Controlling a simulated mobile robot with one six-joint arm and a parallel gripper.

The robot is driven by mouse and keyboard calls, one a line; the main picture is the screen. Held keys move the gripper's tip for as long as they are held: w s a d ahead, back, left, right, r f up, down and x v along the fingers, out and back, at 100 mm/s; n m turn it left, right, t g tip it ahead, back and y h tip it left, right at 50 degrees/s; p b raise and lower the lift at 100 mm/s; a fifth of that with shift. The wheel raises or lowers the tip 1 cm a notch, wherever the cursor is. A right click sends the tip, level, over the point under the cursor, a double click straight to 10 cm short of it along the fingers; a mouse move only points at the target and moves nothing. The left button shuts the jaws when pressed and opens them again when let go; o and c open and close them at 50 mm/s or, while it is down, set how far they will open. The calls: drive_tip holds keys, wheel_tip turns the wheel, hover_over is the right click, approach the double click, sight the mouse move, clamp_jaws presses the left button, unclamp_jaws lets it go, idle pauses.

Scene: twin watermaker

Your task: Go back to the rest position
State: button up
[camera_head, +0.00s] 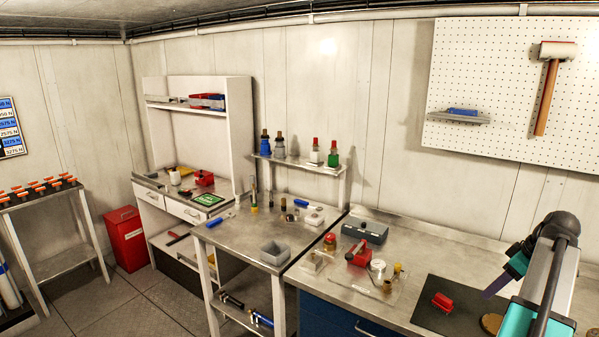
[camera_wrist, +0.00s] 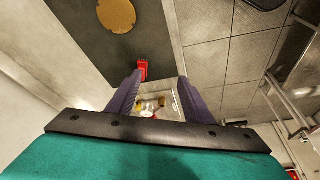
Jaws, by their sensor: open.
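My gripper (camera_wrist: 158,92) shows in the wrist view as two purple fingers spread apart, with nothing between them touching either finger. It is open and empty above the workbench. In the head view, my teal and black arm stands at the right, over the dark mat (camera_head: 428,316). One purple finger (camera_head: 497,284) shows there beside the arm; the other is hidden. A red block (camera_head: 442,302) lies on the mat and also shows in the wrist view (camera_wrist: 142,69) just beyond the left fingertip. A round brass disc (camera_head: 491,323) lies near the arm and shows in the wrist view (camera_wrist: 116,15).
A clear tray (camera_head: 376,292) with small parts, a red device (camera_head: 358,254) and a dark grey box (camera_head: 364,231) stand left of the mat. A pegboard (camera_head: 500,90) with a mallet (camera_head: 547,85) hangs behind. The floor (camera_head: 150,305) at left is open.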

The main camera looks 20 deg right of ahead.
drive_tip(key=w+a+f+m+g, duration=0.1)
drive_tip(key=w+a+f, duration=0.5)
drive_tip(key=a, duration=0.3)
drive_tip(key=w+a+f+g, duration=0.1)
drive_tip(key=w+a+f, duration=0.55)
drive_tip(key=a, duration=0.25)
drive_tip(key=w+a+f+m+g, duration=0.1)
drive_tip(key=w+a+f, duration=0.55)
drive_tip(key=a, duration=0.25)
drive_tip(key=s+a+f, duration=0.1)
drive_tip(key=a+f, duration=0.4)
drive_tip(key=a, duration=0.5)
drive_tip(key=s+a+f+g+h, duration=0.15)
drive_tip(key=a+f, duration=0.35)
drive_tip(key=a, duration=0.6)
drive_tip(key=s+a+f, duration=0.2)
drive_tip(key=a+f, duration=0.4)
drive_tip(key=a, duration=0.4)
drive_tip(key=s+f+g+b, duration=0.5)
drive_tip(key=s+f+b, duration=0.5)
drive_tip(key=s+f, duration=1.5)
wheel_tip(320, 180, down, 3)
drive_tip(key=shift+s+f, duration=0.1)
drive_tip(key=shift+s, duration=0.1)
drive_tip(key=shift+a+g, duration=0.1)
drive_tip(key=shift+g, duration=0.15)
drive_tip(key=shift+c, duration=0.4)
